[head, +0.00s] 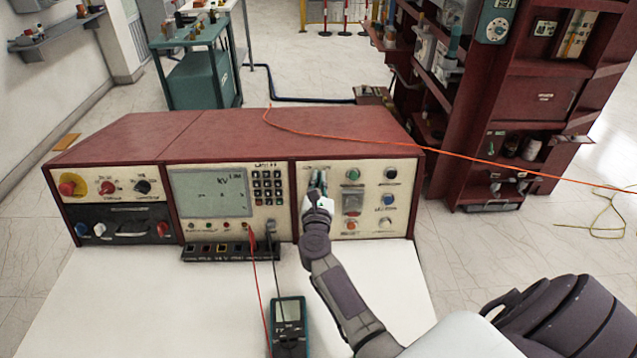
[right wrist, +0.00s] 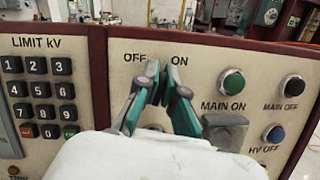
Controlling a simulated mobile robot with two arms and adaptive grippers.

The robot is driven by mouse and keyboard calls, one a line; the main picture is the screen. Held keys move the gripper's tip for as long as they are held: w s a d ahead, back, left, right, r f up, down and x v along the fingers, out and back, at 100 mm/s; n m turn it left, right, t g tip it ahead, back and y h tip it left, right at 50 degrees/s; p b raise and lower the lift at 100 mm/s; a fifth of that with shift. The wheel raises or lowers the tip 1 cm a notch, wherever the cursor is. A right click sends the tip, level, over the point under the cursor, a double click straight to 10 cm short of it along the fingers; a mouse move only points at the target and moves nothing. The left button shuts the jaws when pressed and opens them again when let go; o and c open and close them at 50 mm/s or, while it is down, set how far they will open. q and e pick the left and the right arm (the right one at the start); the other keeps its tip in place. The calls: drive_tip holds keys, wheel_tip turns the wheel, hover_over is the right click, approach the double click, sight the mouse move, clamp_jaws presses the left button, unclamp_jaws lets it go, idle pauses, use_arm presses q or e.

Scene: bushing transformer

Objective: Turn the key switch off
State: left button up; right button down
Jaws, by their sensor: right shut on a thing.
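The key switch is on the right-hand panel of the red-cased test console (head: 230,130), under the OFF and ON labels (right wrist: 156,59). My right gripper (head: 319,180) reaches the upper left of that panel. In the right wrist view its teal and grey fingers (right wrist: 155,82) meet just below the labels, shut on the key. The fingers hide the key and most of the switch, so I cannot tell which way the key is turned. My left gripper is out of view.
A green MAIN ON button (right wrist: 231,82) and a black MAIN OFF button (right wrist: 292,85) sit right of my fingers. A keypad (right wrist: 40,97) is to the left. A handheld meter (head: 289,325) with leads lies on the white tabletop (head: 150,290). An orange cable (head: 450,154) crosses the console top.

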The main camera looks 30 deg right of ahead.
drive_tip(key=n+y, duration=0.1)
drive_tip(key=n, duration=0.2)
drive_tip(key=shift+n+t+p, duration=0.3)
drive_tip(key=shift+n, duration=0.1)
drive_tip(key=n, duration=0.1)
drive_tip(key=n+y+p, duration=0.1)
drive_tip(key=n, duration=0.1)
drive_tip(key=shift+a+n+t+y, duration=0.1)
drive_tip(key=shift+n+t+y, duration=0.2)
drive_tip(key=n+p, duration=0.1)
drive_tip(key=n, duration=0.1)
drive_tip(key=n+y+p, duration=0.1)
drive_tip(key=n, duration=0.1)
drive_tip(key=shift+n+y+p, duration=0.3)
drive_tip(key=shift+n, duration=0.1)
drive_tip(key=shift+a+f+n+y+p, duration=0.1)
drive_tip(key=shift+n+y+p, duration=0.35)
drive_tip(key=shift+n, duration=0.55)
drive_tip(key=c, duration=1.3)
unclamp_jaws()
drive_tip(key=shift+w, duration=0.1)
drive_tip(key=v, duration=1.2)
